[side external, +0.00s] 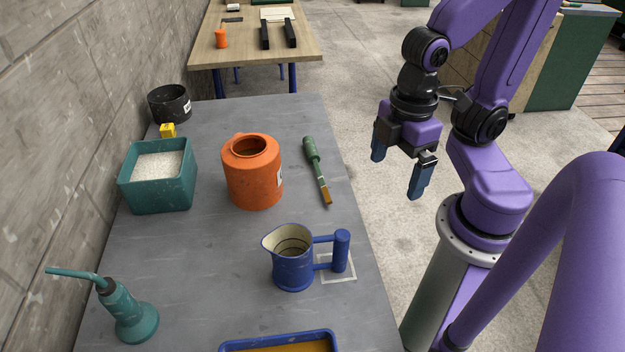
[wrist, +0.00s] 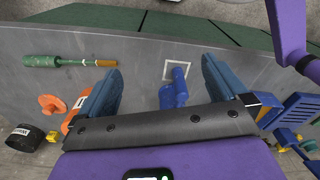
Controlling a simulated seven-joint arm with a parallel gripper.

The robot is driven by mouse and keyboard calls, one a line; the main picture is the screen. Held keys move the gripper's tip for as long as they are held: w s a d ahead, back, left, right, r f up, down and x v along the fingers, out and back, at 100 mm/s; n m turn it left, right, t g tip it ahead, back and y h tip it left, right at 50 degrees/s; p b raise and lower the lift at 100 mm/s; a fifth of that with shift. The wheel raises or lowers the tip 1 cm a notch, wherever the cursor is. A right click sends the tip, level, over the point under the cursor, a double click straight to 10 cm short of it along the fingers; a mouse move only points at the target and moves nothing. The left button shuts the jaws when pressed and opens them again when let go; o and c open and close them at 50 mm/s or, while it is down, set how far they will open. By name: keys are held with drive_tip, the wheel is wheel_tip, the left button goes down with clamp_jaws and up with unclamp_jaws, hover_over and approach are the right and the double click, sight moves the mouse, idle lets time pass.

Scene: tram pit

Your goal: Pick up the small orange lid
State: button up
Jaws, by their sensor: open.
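The small orange lid (wrist: 52,103) lies on the grey bench at the left of the wrist view, beside the orange container (side external: 252,175). In the side view the container hides most or all of it; an orange edge (side external: 238,136) behind the container's rim may be part of it. The container also shows in the wrist view (wrist: 75,112), partly covered by a finger. My gripper (side external: 398,172) is open and empty, raised beyond the bench's right edge in the side view. In the wrist view its blue fingers (wrist: 160,78) are spread wide, away from the lid.
The bench (side external: 220,265) also holds a green-handled tool (side external: 317,168), a blue jug (side external: 293,262), a teal bin (side external: 158,190), a yellow block (side external: 168,130), a black tin (side external: 170,103), an oil can (side external: 132,312) and a blue tray (side external: 280,342). A wall (side external: 45,150) borders the left.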

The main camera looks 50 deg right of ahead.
drive_tip(key=c, duration=0.7)
